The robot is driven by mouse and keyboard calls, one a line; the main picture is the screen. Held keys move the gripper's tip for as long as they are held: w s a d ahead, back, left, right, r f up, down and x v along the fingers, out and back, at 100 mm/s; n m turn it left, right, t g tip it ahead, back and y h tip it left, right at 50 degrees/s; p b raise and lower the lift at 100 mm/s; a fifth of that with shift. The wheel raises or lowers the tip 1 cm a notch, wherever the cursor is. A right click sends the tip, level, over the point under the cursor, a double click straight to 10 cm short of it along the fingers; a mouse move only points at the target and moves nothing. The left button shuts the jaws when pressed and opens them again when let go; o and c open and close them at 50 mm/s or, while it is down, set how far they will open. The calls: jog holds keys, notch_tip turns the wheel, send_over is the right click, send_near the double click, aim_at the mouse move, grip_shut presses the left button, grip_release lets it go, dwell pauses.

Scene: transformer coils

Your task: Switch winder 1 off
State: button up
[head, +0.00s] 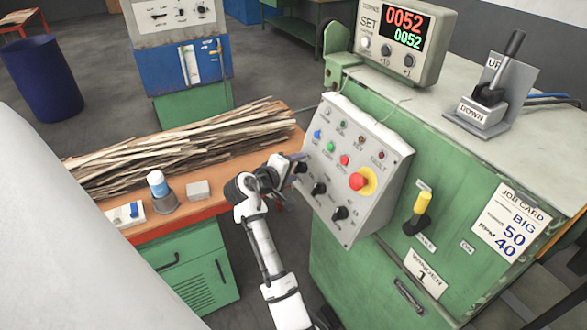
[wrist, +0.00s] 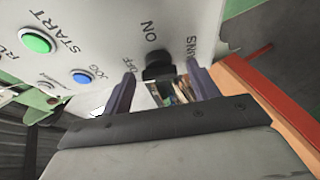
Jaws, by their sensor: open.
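The green winder (head: 350,262) carries a plate reading "WINDER 1" (head: 423,275). Its sloped grey control panel (head: 318,222) has coloured buttons, a red mushroom button (head: 357,181) on yellow, and several black knobs. My gripper (head: 294,163) is at the panel's left edge, by the upper-left knob (head: 301,168). In the wrist view my open gripper (wrist: 161,70) has one finger on each side of a black knob (wrist: 158,66). "ON" and "OFF" are printed beside this knob. Whether the fingers touch it, and which way it points, I cannot tell.
A green START button (wrist: 37,41) and a blue JOG button (wrist: 83,77) are near the knob. A yellow-handled lever (head: 422,203) is right of the panel. A wooden-topped bench (head: 218,222) with strips, a cup and small boxes stands left of my arm.

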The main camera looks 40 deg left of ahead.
jog(key=shift+s, duration=0.1)
jog(key=b+v, duration=0.3)
jog(key=v, duration=1)
jog(key=shift+s+b, duration=0.35)
jog(key=shift+b, duration=0.05)
jog(key=shift+r, duration=0.1)
